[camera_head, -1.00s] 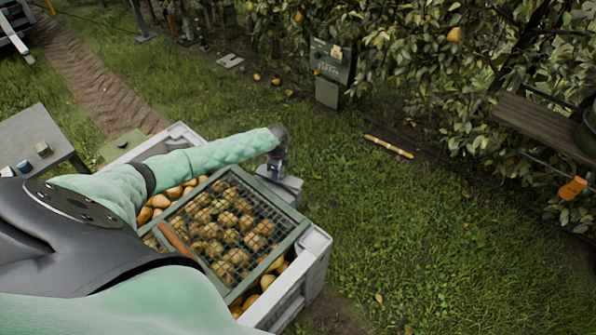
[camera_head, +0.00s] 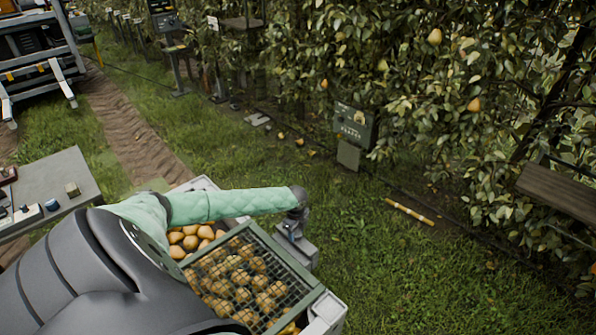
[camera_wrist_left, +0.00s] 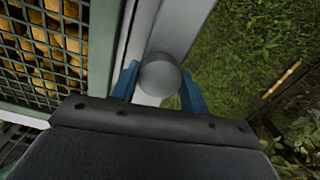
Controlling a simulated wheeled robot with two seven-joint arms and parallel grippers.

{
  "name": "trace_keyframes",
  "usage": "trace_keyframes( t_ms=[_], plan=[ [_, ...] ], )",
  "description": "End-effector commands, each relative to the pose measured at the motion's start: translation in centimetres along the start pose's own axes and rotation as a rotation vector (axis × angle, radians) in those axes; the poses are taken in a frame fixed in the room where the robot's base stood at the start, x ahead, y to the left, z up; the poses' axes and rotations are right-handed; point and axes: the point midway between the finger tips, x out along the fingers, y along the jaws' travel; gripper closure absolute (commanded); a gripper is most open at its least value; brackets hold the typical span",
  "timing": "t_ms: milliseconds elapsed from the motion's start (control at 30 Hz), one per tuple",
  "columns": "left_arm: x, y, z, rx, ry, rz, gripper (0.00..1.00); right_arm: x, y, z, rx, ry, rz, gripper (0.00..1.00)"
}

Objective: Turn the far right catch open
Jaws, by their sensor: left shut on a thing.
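My left gripper (camera_wrist_left: 158,80) has its two blue fingers on either side of a grey round knob (camera_wrist_left: 160,72), the catch, and is shut on it. The catch sits on the pale rim of the crate (camera_head: 328,311), beside the mesh lid. In the head view my left arm reaches across the crate, and the gripper (camera_head: 291,230) points down at its far right side; the wrist hides the fingers and most of the catch there. The green-framed mesh lid (camera_head: 308,284) lies over pears in the crate. How far the catch is turned cannot be told. My right gripper is not in view.
A grey table (camera_head: 60,178) with small items stands at the left. A sign box (camera_head: 355,125) stands by the pear trees. A yellow stick (camera_head: 409,211) lies on the grass. Open grass is right of the crate.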

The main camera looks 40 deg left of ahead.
Motion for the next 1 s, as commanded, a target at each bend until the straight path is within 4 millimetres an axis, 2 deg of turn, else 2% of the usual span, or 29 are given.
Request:
trace_keyframes(
  t_ms=[100,133,200,233,500,633,767,1000],
  plan=[
    [-0.3,-0.3,0.1,0.000,-0.001,-0.006,0.96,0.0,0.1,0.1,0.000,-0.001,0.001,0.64],
    [-0.3,-0.3,0.1,0.000,-0.001,-0.006,0.49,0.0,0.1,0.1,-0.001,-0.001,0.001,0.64],
    [-0.3,-0.3,0.1,0.000,-0.001,-0.005,0.36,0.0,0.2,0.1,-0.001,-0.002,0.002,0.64],
    [-0.2,-0.2,0.1,0.000,-0.001,-0.004,0.33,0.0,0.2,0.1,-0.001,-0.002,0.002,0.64],
    [-0.1,-0.1,0.0,0.000,-0.001,-0.002,0.33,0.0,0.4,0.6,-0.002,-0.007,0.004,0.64],
    [-0.7,-0.1,0.1,0.000,-0.001,-0.002,0.33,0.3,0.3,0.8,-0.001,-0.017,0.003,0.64],
    [-2.2,-0.1,0.1,0.001,-0.001,-0.004,0.33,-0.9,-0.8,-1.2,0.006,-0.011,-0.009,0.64],
    [-5.7,-0.2,0.0,0.001,-0.001,-0.004,0.33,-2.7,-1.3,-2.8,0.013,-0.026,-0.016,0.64]
  ],
)
